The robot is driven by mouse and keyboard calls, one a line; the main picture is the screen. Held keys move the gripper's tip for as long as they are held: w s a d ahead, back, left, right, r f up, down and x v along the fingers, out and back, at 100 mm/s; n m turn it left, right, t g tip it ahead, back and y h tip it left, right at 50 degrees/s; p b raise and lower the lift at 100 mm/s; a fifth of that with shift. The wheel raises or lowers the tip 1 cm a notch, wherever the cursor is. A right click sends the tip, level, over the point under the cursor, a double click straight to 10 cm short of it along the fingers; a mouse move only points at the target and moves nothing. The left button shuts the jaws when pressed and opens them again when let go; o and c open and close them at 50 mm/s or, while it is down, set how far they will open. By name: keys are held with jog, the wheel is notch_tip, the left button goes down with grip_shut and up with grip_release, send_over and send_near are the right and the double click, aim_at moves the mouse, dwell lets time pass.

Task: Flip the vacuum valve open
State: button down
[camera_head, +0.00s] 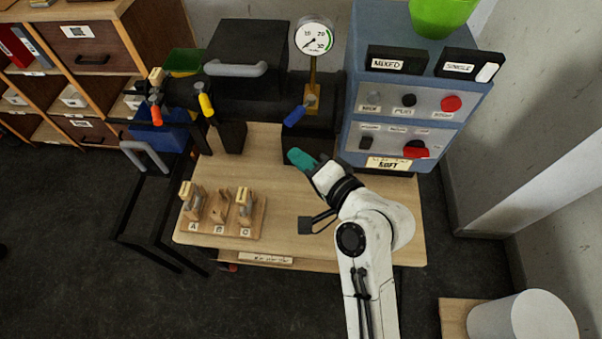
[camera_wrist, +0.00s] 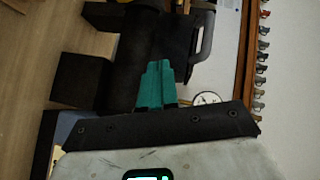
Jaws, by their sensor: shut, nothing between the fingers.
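The vacuum valve (camera_head: 311,98) is a brass fitting on a post at the back of the wooden table. Its blue lever (camera_head: 294,116) slants down and to the left. A round white gauge (camera_head: 315,37) tops the post; part of a gauge dial also shows in the wrist view (camera_wrist: 207,98). My gripper (camera_head: 301,159) has teal fingers, shut and empty, in front of and below the lever and apart from it in the picture. The shut fingers (camera_wrist: 155,85) also show in the wrist view. I cannot make out the blue lever in the wrist view.
A blue-grey control cabinet (camera_head: 362,118) with knobs and red buttons stands right of the post. A black case (camera_head: 258,45) is behind left. A wooden rack (camera_head: 220,229) labelled A, B, C sits at the table's front left. The middle of the table (camera_head: 270,175) is clear.

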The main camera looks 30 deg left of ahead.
jog(key=shift+s+d+r, duration=0.15)
jog(key=shift+s+d, duration=0.1)
jog(key=shift+s, duration=0.35)
jog(key=shift+s+d+r, duration=0.1)
jog(key=shift+s+d, duration=0.1)
jog(key=shift+s, duration=0.4)
jog(key=shift+s+d+r, duration=0.15)
jog(key=shift+s+d, duration=0.1)
jog(key=shift+s, duration=0.35)
jog(key=s+d+f+h, duration=0.2)
jog(key=d+f+h, duration=0.15)
jog(key=d, duration=0.45)
jog(key=s+d+f+n+g+h, duration=0.1)
jog(key=s+d+f+h, duration=0.1)
jog(key=d+f, duration=0.5)
jog(key=s+d+f+h, duration=0.2)
jog(key=d+f+h, duration=0.1)
jog(key=d, duration=0.7)
jog(key=s+d+f+g+h, duration=0.2)
jog(key=s+d+g+h, duration=0.2)
jog(key=s+d, duration=1)
jog(key=d+h, duration=0.1)
jog(key=d, duration=0.1)
jog(key=shift+s+d+f+n+h, duration=0.15)
jog(key=shift+s+d+n+h, duration=0.05)
jog(key=shift+d+n+h, duration=0.15)
